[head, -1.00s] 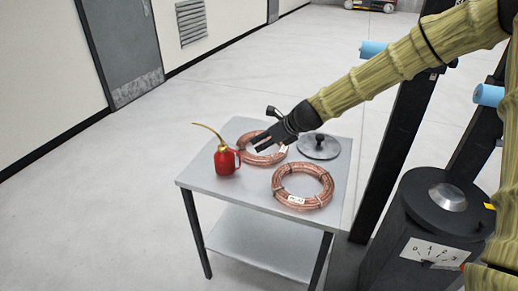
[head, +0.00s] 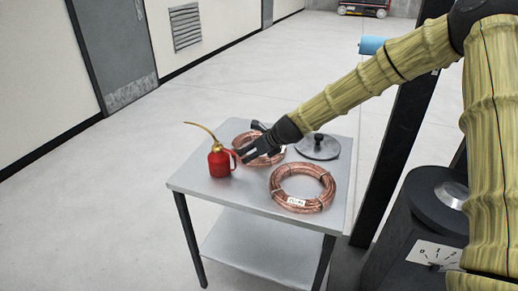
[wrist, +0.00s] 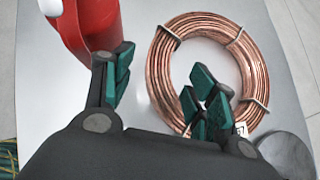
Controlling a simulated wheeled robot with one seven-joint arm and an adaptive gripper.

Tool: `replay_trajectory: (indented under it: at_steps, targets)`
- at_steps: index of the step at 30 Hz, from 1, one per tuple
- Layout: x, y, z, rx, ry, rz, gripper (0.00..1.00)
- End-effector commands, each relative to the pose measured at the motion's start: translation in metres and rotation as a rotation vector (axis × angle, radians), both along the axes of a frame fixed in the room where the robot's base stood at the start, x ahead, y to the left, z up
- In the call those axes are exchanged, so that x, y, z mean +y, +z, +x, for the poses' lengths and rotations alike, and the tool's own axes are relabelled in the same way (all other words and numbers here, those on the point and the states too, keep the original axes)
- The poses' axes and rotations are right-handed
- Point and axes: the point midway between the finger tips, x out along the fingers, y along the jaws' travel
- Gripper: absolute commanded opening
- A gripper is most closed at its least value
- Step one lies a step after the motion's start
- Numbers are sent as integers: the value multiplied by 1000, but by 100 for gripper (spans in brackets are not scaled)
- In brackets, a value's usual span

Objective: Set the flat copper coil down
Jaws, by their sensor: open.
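Two flat rings of copper tube lie on a small grey table. The back copper coil (head: 243,138) is partly hidden behind my gripper (head: 246,153). The front copper coil (head: 302,187) lies nearer, with a white tag on its rim. The left finger is close beside a red oil can (wrist: 85,22).
The red oil can (head: 221,162) with a brass spout stands at the table's left. A round grey lid with a knob (head: 318,148) lies at the back right. The grey table (head: 232,196) has bare room at its front left. A dark drum (head: 424,214) stands at right.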

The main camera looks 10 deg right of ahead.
Motion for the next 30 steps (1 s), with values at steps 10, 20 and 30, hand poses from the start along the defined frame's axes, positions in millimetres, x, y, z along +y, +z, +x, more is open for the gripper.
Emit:
replay_trajectory:
  at_steps: [10,20,30]
  targets:
    - [10,-13,16,1,-1,-1,57]
    - [23,-32,37,0,-2,1,57]
    - [24,-34,38,0,-2,1,50]
